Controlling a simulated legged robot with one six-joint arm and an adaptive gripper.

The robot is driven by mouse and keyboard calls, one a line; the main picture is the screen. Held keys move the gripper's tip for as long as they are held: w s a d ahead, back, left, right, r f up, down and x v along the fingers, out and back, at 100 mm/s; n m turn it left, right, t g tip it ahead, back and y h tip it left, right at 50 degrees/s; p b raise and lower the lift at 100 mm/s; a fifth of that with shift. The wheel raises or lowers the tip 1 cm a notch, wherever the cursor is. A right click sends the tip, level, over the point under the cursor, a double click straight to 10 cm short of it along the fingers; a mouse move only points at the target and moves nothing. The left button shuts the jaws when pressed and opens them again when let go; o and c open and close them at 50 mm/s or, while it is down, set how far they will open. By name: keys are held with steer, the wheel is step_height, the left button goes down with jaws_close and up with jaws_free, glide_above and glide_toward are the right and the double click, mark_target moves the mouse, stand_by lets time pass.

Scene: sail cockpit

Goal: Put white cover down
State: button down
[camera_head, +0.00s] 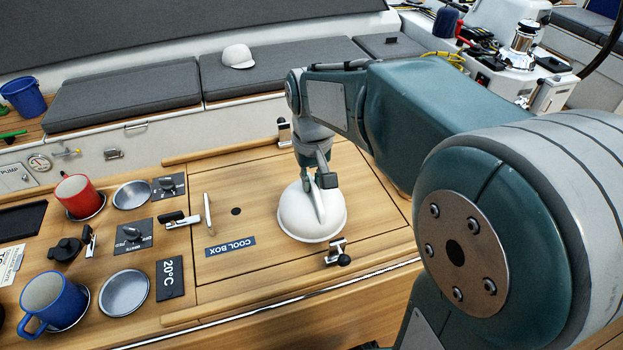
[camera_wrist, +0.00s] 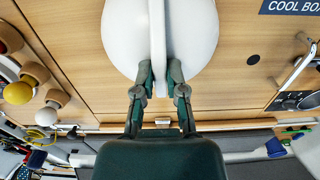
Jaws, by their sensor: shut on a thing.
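The white cover (camera_head: 312,220) is a round dome with a raised handle ridge across its top. It is over the right part of the wooden cool box lid (camera_head: 256,200); I cannot tell whether its rim touches the wood. My gripper (camera_head: 320,184) reaches down from above and is shut on the ridge. In the wrist view the white cover (camera_wrist: 118,40) fills the upper middle, and both fingers of my gripper (camera_wrist: 158,80) pinch the ridge. What lies under the cover is hidden.
A metal latch (camera_head: 340,253) is close to the cover's front right. A lid handle (camera_head: 208,214) and the COOL BOX label (camera_head: 231,247) are to its left. A red mug (camera_head: 75,195), blue mug (camera_head: 50,302) and switches stand further left. Grey cushions (camera_head: 285,68) lie behind.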

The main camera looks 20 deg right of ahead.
steer(key=shift+d, duration=0.15)
steer(key=c, duration=1)
jaws_free()
steer(key=o, duration=0.3)
steer(key=shift+a, duration=0.25)
step_height(320, 180, up, 11)
steer(key=s+f+t, duration=0.2)
steer(key=s, duration=0.3)
steer(key=s+f+t, duration=0.1)
steer(key=s+f, duration=0.1)
steer(key=s, duration=0.3)
steer(key=s+f+t, duration=0.2)
steer(key=s+f, duration=0.1)
steer(key=s, duration=0.2)
steer(key=shift+s+t, duration=0.1)
steer(key=shift+t, duration=0.2)
